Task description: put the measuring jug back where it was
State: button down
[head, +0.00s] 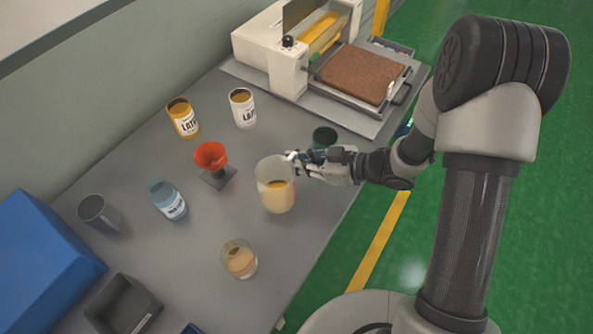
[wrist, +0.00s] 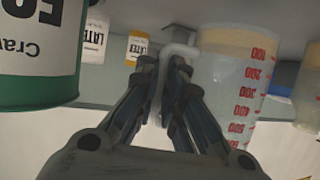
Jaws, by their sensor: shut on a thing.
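The measuring jug (head: 276,195) is clear, with a little pale yellow liquid in its bottom. It is near the table's right edge in the head view and looks upright. In the wrist view, which is upside down, the jug (wrist: 232,85) shows red scale marks. My gripper (head: 296,163) is shut on the jug's handle; in the wrist view the pale handle (wrist: 178,52) passes between the fingers (wrist: 162,75). I cannot tell whether the jug's base touches the table.
A green tin (head: 325,137) stands close behind my gripper. A beaker (head: 239,262) with beige contents is in front.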

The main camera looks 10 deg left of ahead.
jog(key=shift+f+b, duration=0.55)
jog(key=shift+f, duration=1.15)
jog(key=shift+f, duration=0.2)
jog(key=c, duration=1.7)
grip_release()
jog(key=shift+r, duration=0.15)
jog(key=shift+d+r, duration=0.15)
jog(key=shift+d, duration=0.1)
jog(key=p+v, duration=0.4)
jog(key=v, duration=0.7)
jog(key=shift+d, duration=0.25)
